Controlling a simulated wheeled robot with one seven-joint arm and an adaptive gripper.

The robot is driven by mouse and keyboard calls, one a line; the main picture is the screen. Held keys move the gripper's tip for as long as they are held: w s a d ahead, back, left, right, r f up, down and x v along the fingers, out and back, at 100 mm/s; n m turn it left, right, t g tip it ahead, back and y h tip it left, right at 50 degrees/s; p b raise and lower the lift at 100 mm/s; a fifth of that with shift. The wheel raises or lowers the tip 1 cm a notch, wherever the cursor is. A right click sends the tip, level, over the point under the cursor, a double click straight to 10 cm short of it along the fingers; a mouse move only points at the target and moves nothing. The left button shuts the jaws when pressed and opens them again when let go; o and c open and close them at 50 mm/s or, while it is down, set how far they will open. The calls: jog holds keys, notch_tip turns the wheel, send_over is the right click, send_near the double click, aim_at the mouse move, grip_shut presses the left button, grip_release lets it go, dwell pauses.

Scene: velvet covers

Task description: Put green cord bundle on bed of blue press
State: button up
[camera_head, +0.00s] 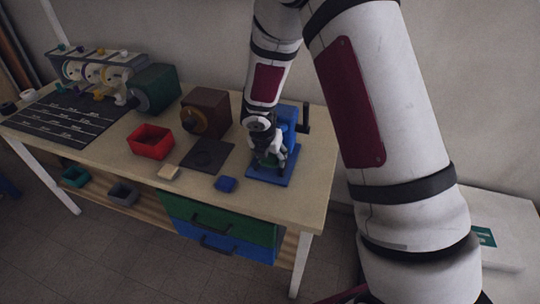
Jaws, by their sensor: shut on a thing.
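The blue press (287,120) stands at the right end of the table, with a dark handle at its right side. Its flat blue bed (270,178) reaches toward the front. My gripper (268,160) points down over the bed, close in front of the press body. It is shut on the green cord bundle (264,161), of which only a small green part shows between the fingers. The fingers hide the rest, and I cannot tell whether the bundle touches the bed.
A small blue block (226,184), a beige block (168,172), a dark square plate (207,155) and a red bin (151,141) lie left of the press. Brown (206,111) and green (154,88) machines stand behind. The front right table corner is clear.

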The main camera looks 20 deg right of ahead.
jog(key=shift+f+b, duration=0.4)
jog(key=shift+f, duration=0.2)
jog(key=o, duration=1)
jog(key=shift+o, duration=0.2)
jog(key=shift+r, duration=0.1)
